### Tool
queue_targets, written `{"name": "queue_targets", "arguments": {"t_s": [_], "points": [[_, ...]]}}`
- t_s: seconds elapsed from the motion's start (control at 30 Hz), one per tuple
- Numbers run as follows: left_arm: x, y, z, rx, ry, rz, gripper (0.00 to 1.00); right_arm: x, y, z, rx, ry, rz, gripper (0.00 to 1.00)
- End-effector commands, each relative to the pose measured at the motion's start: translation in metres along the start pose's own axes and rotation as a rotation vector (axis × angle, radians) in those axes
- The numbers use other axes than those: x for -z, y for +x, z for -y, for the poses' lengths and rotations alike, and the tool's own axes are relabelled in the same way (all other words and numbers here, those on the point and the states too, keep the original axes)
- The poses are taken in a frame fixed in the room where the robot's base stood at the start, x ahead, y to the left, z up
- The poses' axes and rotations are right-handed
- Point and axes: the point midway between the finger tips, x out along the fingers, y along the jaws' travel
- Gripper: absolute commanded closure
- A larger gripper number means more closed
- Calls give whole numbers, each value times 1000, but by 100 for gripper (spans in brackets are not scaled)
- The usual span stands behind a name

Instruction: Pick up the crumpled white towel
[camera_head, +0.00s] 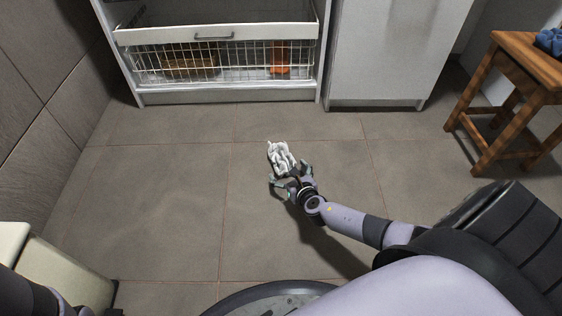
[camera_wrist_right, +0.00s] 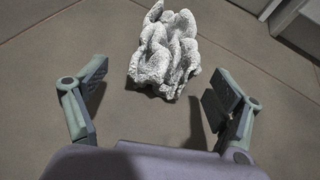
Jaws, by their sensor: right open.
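The crumpled white towel (camera_head: 281,157) lies in a heap on the tiled floor, in front of the cabinet in the head view. It also shows at the top middle of the right wrist view (camera_wrist_right: 165,52), with folds standing up. My right gripper (camera_head: 287,180) is just on the near side of the towel. In the right wrist view its two fingers (camera_wrist_right: 158,105) are spread wide, with bare floor between them, and the towel lies beyond the fingertips. Part of the towel's near edge is close to the gripper in the head view. My left gripper is not in view.
A cabinet with a wire basket drawer (camera_head: 222,62) stands at the back, beside a white cabinet (camera_head: 385,55). A wooden stool (camera_head: 520,70) with a blue cloth (camera_head: 551,41) stands at right. A cream box-like thing (camera_head: 60,272) is at lower left. The floor around the towel is clear.

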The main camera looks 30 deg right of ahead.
Motion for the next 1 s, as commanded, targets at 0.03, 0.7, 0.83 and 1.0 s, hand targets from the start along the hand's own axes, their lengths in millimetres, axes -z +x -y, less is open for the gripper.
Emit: {"name": "queue_targets", "arguments": {"t_s": [0.03, 0.7, 0.83, 1.0], "points": [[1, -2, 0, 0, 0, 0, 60, 1, 3, 0, 1, 1, -1, 13], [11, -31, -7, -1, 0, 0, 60, -8, 53, 6, 0, 1, -1, 13], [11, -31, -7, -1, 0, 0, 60, -8, 53, 6, 0, 1, -1, 20], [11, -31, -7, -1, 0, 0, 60, -8, 53, 6, 0, 1, -1, 32]]}}
